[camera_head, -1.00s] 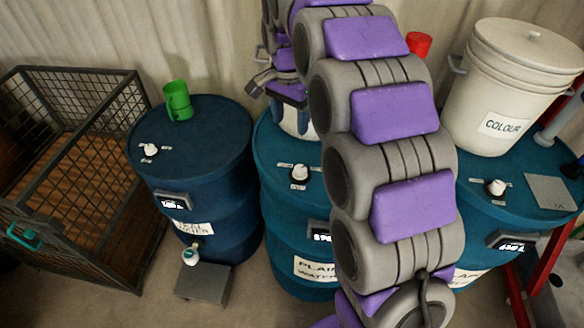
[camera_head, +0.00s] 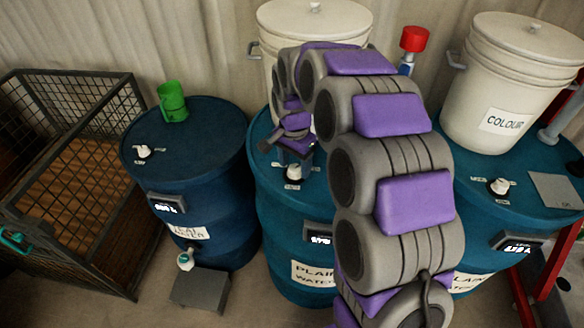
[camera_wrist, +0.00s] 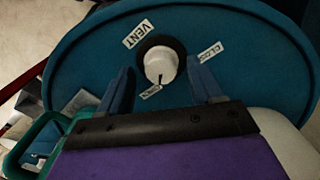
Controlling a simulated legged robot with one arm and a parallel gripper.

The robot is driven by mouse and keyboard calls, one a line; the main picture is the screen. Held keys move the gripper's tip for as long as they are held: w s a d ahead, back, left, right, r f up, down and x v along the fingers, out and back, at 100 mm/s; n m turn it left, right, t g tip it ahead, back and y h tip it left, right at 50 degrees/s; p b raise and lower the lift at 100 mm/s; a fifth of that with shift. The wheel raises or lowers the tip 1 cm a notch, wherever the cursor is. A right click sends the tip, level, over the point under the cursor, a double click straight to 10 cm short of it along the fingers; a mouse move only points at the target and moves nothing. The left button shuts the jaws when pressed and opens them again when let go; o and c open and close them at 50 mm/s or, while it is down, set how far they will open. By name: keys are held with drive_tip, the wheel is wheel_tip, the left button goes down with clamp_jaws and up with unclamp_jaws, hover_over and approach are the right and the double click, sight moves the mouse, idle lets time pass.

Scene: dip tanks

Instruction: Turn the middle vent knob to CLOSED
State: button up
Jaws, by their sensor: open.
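The middle vent knob (camera_head: 294,172) is white on a dark round base, on top of the middle blue drum (camera_head: 272,212). In the wrist view the knob (camera_wrist: 160,64) has a dark pointer mark facing the small label (camera_wrist: 150,91) at its lower side, whose word is hard to read. A VENT label (camera_wrist: 139,34) is at its upper left and a partly legible label beginning "CLOS" (camera_wrist: 211,51) at its right. My gripper (camera_wrist: 162,84) is open, with one finger on each side just below the knob, apart from it. In the head view my gripper (camera_head: 296,150) is just above the knob.
A white bucket (camera_head: 275,25) stands at the back of the middle drum. The left drum (camera_head: 200,130) carries a green mug (camera_head: 172,102). The right drum (camera_head: 477,215) carries a bucket marked COLOUR (camera_head: 500,75). A wire crate (camera_head: 75,180) is at far left.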

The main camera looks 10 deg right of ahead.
drive_tip(key=shift+d+f, duration=0.45)
drive_tip(key=shift+f, duration=0.05)
drive_tip(key=shift+a, duration=1.15)
drive_tip(key=shift+c, duration=1.3)
drive_tip(key=shift+d, duration=0.8)
drive_tip(key=c, duration=0.5)
drive_tip(key=shift+a, duration=0.2)
drive_tip(key=c, duration=0.3)
